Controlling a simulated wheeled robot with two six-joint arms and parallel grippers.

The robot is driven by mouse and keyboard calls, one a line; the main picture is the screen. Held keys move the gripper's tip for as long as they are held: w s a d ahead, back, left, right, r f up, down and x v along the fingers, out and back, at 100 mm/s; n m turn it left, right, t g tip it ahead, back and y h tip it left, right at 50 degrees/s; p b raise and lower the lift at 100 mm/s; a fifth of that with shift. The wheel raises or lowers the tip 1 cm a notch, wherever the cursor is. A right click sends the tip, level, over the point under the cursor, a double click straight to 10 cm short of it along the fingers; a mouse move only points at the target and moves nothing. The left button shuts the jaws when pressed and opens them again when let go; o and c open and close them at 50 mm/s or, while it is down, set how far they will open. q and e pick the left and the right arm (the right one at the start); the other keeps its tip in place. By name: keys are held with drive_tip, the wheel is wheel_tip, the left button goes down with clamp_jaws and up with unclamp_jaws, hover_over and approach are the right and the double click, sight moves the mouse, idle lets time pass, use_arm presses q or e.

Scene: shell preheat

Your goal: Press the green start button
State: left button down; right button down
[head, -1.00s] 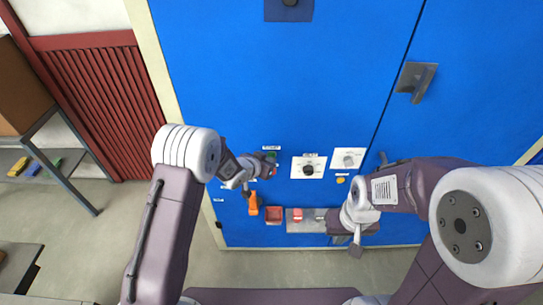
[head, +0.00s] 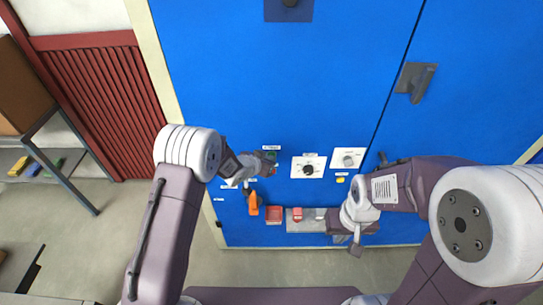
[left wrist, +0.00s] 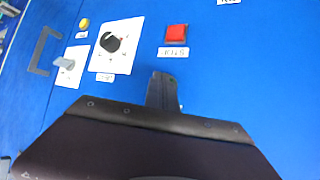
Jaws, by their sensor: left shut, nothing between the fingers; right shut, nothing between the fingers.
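The green start button (head: 271,154) is on the blue panel under a small white label, partly covered by my left gripper in the head view. My left gripper (head: 269,162) is shut and empty, with its tip at the button's lower edge. I cannot tell whether it touches. In the left wrist view my shut fingers (left wrist: 163,88) point at the blue panel, and the green button does not show. A red square button (left wrist: 176,34) with a label is beyond the fingertips there. My right gripper (head: 356,244) is shut and empty, low in front of the panel.
A black dial (head: 308,170) and a grey knob (head: 348,159) on white plates are right of the buttons, with a yellow button (head: 340,180) below the knob. An orange object (head: 253,204) and a red box (head: 274,213) are lower down. A grey handle (head: 416,80) is at upper right.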

use_arm(q)
drive_tip(key=shift+s, duration=0.1)
idle(0.3)
drive_tip(key=shift+s+b, duration=0.3)
drive_tip(key=shift+s, duration=0.4)
drive_tip(key=shift+s, duration=0.1)
drive_tip(key=s+b, duration=0.1)
drive_tip(key=s, duration=0.4)
drive_tip(key=shift+b, duration=0.3)
drive_tip(key=shift+w+a, duration=0.1)
drive_tip(key=shift+w, duration=0.05)
